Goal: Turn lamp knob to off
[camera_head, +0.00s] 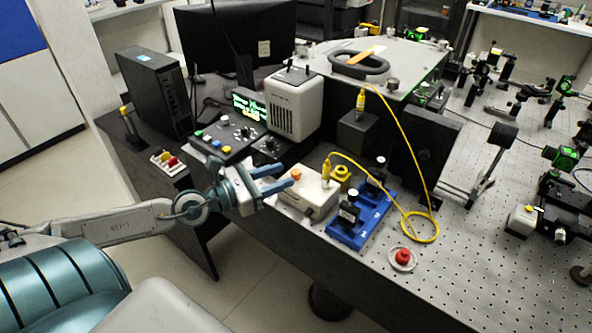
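A small off-white box (313,193) sits near the front edge of the bench, with a yellow cable plugged into its top. My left gripper (287,178) comes in from the left, just left of the box and knob. Its two blue fingers are apart with nothing seen between them. I cannot tell whether a fingertip touches the box. My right gripper is not in view.
A blue tray (345,237) with dark holders and a red button (403,256) lie right of the box. A control panel (228,138) and a pale vented unit (294,105) stand behind. The yellow cable (405,150) loops across the perforated bench.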

